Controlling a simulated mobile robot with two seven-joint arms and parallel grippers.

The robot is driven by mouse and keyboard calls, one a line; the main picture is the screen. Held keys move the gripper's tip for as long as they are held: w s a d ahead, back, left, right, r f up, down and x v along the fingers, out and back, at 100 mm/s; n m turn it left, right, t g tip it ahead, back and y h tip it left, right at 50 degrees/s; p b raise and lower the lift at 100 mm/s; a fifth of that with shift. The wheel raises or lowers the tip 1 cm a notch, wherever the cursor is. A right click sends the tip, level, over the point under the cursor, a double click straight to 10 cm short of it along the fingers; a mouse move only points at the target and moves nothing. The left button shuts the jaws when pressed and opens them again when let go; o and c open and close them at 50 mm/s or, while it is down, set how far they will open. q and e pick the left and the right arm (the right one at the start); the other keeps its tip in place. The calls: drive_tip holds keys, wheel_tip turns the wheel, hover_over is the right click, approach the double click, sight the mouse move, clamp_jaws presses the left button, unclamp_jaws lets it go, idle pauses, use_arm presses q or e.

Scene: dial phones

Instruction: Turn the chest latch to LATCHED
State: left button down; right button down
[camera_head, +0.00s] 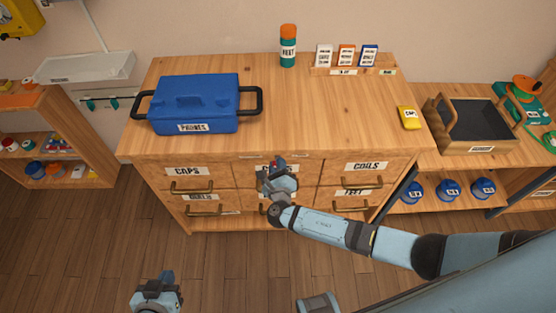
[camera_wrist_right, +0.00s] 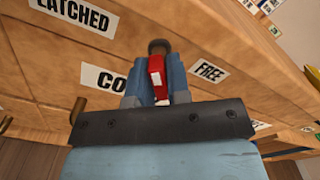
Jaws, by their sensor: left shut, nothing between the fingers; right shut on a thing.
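The wooden chest of drawers (camera_head: 330,140) stands in the middle of the head view. Its red latch (camera_wrist_right: 156,72), with a dark round end, shows in the right wrist view between the "LATCHED" label (camera_wrist_right: 73,14) on the left and the "FREE" label (camera_wrist_right: 209,71) on the right. My right gripper (camera_wrist_right: 157,85) is shut on the latch, with a blue finger on each side. In the head view this gripper (camera_head: 276,166) is at the chest's upper front and hides most of the latch. My left gripper (camera_head: 157,281) is shut and empty, low in front of the chest.
A blue toolbox (camera_head: 195,104), a green bottle with an orange cap (camera_head: 288,47), a card rack (camera_head: 345,72) and a yellow box (camera_head: 408,118) are on the chest top. Labelled drawers with handles (camera_head: 192,188) face me. Shelves stand on both sides. The floor at left is open.

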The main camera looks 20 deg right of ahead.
use_arm(q)
drive_tip(key=shift+s+r+p, duration=0.1)
drive_tip(key=shift+r+p, duration=0.35)
drive_tip(key=shift+r, duration=0.05)
use_arm(e)
drive_tip(key=shift+r+n, duration=0.1)
drive_tip(key=shift+n, duration=0.5)
drive_tip(key=shift+w, duration=0.1)
drive_tip(key=c, duration=1.2)
unclamp_jaws()
use_arm(q)
drive_tip(key=shift+f, duration=0.1)
use_arm(e)
drive_tip(key=shift+o, duration=0.2)
use_arm(q)
drive_tip(key=shift+a, duration=0.1)
